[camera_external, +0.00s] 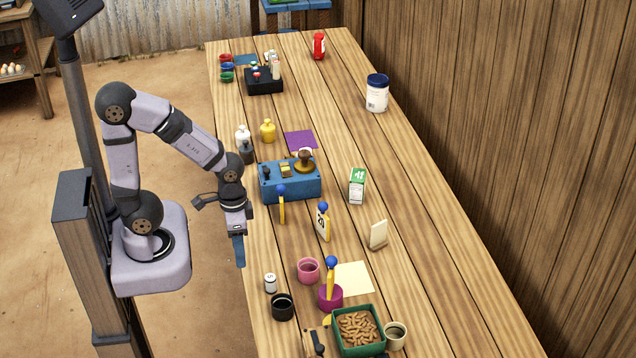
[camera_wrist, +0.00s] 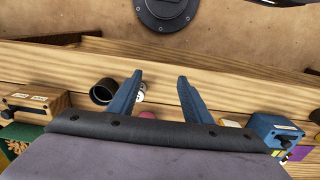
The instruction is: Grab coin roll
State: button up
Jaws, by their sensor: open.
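A small white cylinder with a dark mark, most likely the coin roll (camera_external: 270,283), stands upright near the table's left edge, just behind a black cup (camera_external: 281,306). In the wrist view the coin roll (camera_wrist: 140,95) shows in part, beside the left finger, which covers some of it. My gripper (camera_external: 239,252) points down at the table's left edge, farther back than the coin roll and apart from it. In the wrist view my gripper (camera_wrist: 160,80) has its two blue fingers spread, with nothing held between them.
A pink cup (camera_external: 308,270) stands right of the coin roll, with a purple cup (camera_external: 331,297) and a green tray (camera_external: 343,347) nearer the camera. A blue box (camera_external: 290,183) stands behind my gripper.

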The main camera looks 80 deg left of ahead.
aim_at(267, 275)
jog(key=shift+s, duration=0.1)
jog(key=f+n+t+h+p, duration=0.1)
jog(key=n+t+h+p, duration=0.1)
jog(key=n+h+p, duration=0.2)
jog(key=a+f+n+t+h+p, duration=0.1)
jog(key=n+h+p, duration=0.3)
jog(key=n, duration=0.7)
jog(key=f+n+t+h+p, duration=0.2)
jog(key=n+t+h+p, duration=0.2)
jog(key=n+p, duration=0.2)
jog(key=shift+a+f+n, duration=0.15)
jog(key=shift+f+n, duration=0.25)
jog(key=shift+n, duration=0.7)
jog(key=f+n+t, duration=0.1)
jog(key=n, duration=0.1)
jog(key=w+a+n+t+y+p, duration=0.1)
jog(key=t, duration=0.1)
jog(key=shift+f+n+y, duration=0.3)
jog(key=shift+f+n, duration=0.1)
jog(key=shift+x, duration=1.05)
jog(key=shift+d, duration=0.1)
